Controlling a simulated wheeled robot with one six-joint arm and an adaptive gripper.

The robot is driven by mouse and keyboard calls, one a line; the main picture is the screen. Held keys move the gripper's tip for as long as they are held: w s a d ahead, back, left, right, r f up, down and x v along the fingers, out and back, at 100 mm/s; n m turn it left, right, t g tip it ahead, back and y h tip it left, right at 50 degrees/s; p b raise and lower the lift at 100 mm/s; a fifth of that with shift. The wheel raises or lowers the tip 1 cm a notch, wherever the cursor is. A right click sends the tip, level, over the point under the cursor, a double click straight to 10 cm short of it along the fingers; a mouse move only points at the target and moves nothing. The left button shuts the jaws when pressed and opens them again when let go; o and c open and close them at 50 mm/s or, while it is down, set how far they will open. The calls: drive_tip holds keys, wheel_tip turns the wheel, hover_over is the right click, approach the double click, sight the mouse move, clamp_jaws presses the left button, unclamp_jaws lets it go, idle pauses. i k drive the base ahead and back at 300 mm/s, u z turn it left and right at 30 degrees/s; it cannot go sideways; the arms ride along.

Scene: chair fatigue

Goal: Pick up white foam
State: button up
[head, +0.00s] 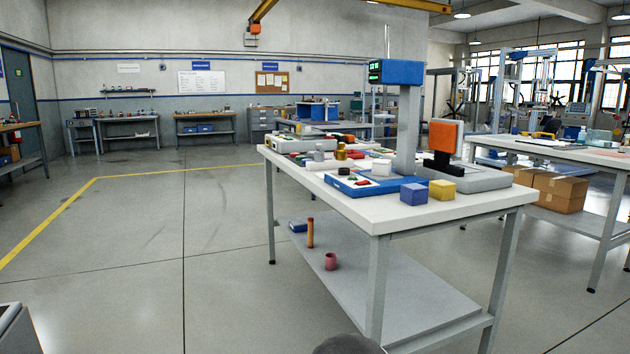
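A white, longish piece (321,165) lies farther left on the same bench, near a grey cylinder and a brass-coloured one. I cannot tell for certain which of the two is foam. My gripper is not in view. A dark rounded shape at the bottom edge may be part of me.
A blue cube (413,194) and a yellow cube (442,190) sit at the bench's front edge, before a test stand with a blue head (396,72). Open floor (150,250) lies left.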

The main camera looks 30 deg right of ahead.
sight(379, 171)
drive_tip(key=u, duration=0.1)
drive_tip(key=k, duration=0.4)
drive_tip(key=u, duration=0.75)
drive_tip(key=i, duration=1.9)
drive_tip(key=z, duration=1.25)
drive_tip(key=i, duration=0.9)
drive_tip(key=z, duration=1.15)
